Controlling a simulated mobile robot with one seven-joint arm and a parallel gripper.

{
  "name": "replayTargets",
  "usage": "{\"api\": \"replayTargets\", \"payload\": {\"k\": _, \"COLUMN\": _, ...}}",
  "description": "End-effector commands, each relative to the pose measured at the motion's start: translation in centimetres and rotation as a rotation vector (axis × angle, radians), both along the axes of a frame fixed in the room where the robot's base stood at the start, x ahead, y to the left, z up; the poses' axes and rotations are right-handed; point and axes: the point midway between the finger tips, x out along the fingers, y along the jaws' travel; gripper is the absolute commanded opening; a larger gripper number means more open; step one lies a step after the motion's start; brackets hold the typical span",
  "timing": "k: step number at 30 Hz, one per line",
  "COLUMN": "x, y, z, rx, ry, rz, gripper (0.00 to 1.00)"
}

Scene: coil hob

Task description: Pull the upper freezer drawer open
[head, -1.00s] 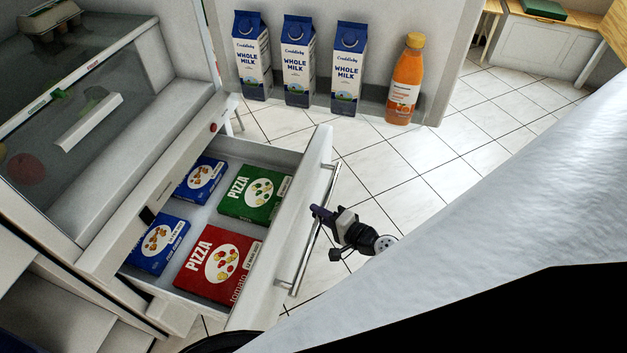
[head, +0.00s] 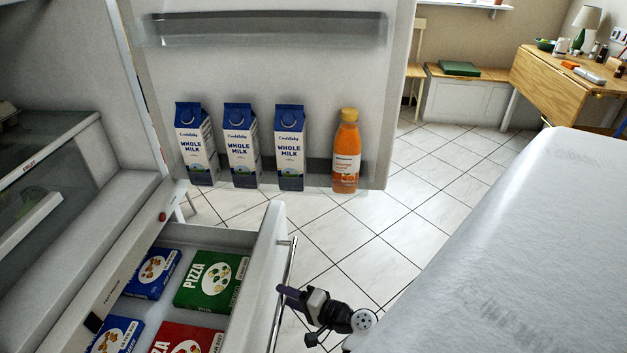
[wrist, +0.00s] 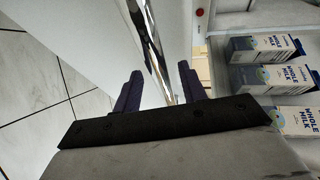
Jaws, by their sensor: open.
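The upper freezer drawer (head: 258,262) is pulled out, with its white front and a long metal handle bar (head: 287,258) on it. In the head view its lower part is cut off by the frame edge. My gripper (head: 284,293) is at the handle bar. In the wrist view my gripper (wrist: 160,88) is open, with one dark finger on each side of the handle bar (wrist: 156,52). I cannot tell whether either finger touches it. Inside the drawer are a green pizza box (head: 211,280), a red pizza box (head: 188,339) and blue boxes (head: 153,272).
The open fridge door (head: 270,75) holds three milk cartons (head: 243,150) and an orange juice bottle (head: 346,155). The tiled floor (head: 375,225) is clear right of the drawer. A wooden table (head: 560,75) and a bench (head: 465,90) stand at the back.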

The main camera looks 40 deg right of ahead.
Motion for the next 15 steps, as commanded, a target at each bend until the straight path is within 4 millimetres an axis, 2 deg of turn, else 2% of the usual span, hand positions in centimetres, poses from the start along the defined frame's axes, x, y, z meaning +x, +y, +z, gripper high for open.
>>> {"api": "replayTargets", "payload": {"k": 9, "x": -7.0, "y": -2.0, "z": 1.3, "rx": -0.001, "ry": 0.000, "rz": -0.004, "gripper": 0.41}}
{"api": "replayTargets", "payload": {"k": 15, "x": -9.9, "y": -2.7, "z": 1.9, "rx": 0.000, "ry": 0.000, "rz": -0.002, "gripper": 0.41}}
